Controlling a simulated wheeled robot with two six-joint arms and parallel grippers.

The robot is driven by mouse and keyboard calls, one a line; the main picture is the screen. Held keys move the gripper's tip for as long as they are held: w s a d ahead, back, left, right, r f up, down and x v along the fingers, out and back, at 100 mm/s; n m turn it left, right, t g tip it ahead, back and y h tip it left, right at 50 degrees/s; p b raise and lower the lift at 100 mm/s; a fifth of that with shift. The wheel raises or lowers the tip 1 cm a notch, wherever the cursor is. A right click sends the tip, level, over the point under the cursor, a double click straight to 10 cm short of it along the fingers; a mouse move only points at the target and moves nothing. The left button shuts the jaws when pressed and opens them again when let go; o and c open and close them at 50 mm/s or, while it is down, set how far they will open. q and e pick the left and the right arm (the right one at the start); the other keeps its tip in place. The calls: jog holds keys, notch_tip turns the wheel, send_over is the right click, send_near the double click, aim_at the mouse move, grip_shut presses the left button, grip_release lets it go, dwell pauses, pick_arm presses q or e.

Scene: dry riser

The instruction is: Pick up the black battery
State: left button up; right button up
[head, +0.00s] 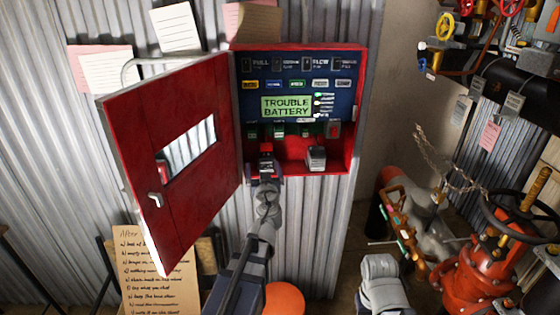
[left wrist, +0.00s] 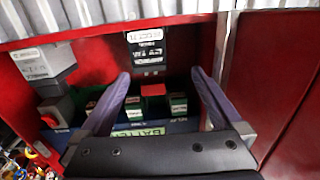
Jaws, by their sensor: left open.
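The black battery (head: 266,163) stands on the floor of the open red panel box, left of a grey battery-like block (head: 316,158). In the left wrist view, which shows the box upside down, the black battery (left wrist: 146,47) has a white-lettered label. My left gripper (head: 266,181) is at the front of the box, just below the black battery. In the left wrist view its two purple-grey fingers (left wrist: 161,74) are spread, with the battery between their tips in the picture. No contact is visible, and the depth gap is hard to judge.
The red door (head: 180,155) stands open to the left of my left arm. The box's display reads TROUBLE BATTERY (head: 287,107). Green blocks (left wrist: 178,104) and a red switch (head: 333,130) sit behind the batteries. Red valve piping (head: 485,265) fills the lower right.

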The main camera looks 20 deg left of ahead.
aim_at(266, 154)
pick_arm(q)
jog(key=shift+w+d+r+t+h, duration=0.15)
jog(key=shift+w+t+h, duration=0.2)
jog(key=shift+w, duration=0.45)
jog(key=shift+f+x, duration=0.15)
jog(key=shift+x, duration=1.75)
jog(key=shift+f+x, duration=0.15)
jog(key=shift+x, duration=1.7)
jog(key=shift+d, duration=0.15)
jog(key=shift+c, duration=0.4)
grip_shut()
